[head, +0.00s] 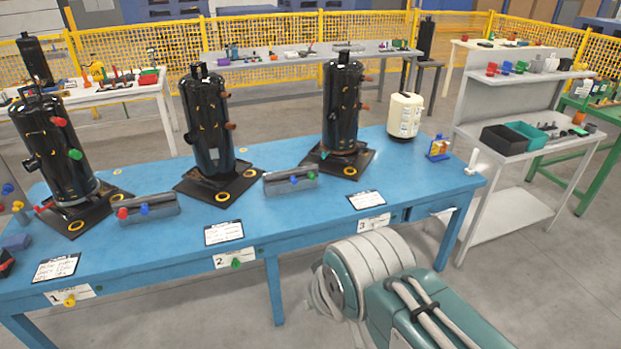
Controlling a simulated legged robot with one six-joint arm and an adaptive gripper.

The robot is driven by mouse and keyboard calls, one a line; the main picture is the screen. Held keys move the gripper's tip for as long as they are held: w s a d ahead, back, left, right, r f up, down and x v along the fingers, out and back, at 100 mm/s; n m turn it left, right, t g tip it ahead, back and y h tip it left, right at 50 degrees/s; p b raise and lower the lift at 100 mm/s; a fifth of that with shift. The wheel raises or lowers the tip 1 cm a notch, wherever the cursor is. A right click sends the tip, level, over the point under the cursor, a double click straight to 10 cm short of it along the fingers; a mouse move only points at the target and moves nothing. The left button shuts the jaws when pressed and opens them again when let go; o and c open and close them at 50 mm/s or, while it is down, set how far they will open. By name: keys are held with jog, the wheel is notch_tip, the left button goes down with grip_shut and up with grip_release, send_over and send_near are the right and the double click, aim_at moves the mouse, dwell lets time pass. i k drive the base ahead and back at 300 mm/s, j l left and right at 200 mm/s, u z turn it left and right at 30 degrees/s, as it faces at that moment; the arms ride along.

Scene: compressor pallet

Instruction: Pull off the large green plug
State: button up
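Three black compressors stand upright on the blue table. The left compressor (45,146) carries a large green plug (75,154) on its right side, below a red plug (58,121). The green plug is seated on the body, and nothing touches it. The middle compressor (205,122) and right compressor (341,108) show brownish-orange stubs on their right sides. A smaller green piece (235,263) sits at the table's front edge by the label 2. My teal and white arm is at the lower right, far from the left compressor. My gripper is not in view.
Label cards (223,233) line the front of the blue table (300,220). A cream canister (404,115) stands at the back right. A grey shelf bench (520,150) stands right.

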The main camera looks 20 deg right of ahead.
aim_at(74, 154)
jog(key=i+j+z, duration=0.1)
jog(key=i+j, duration=0.35)
jog(key=j, duration=0.3)
jog(key=i+j+z, duration=0.25)
jog(key=i+j, duration=0.2)
jog(key=j, duration=0.3)
jog(key=i+j+z, duration=0.1)
jog(key=j, duration=0.35)
jog(key=i+j, duration=0.25)
jog(key=j, duration=0.15)
jog(key=i+j+z, duration=0.15)
jog(key=j, duration=0.3)
jog(key=i+j+z, duration=0.1)
jog(key=j, duration=0.35)
jog(key=i, duration=0.1)
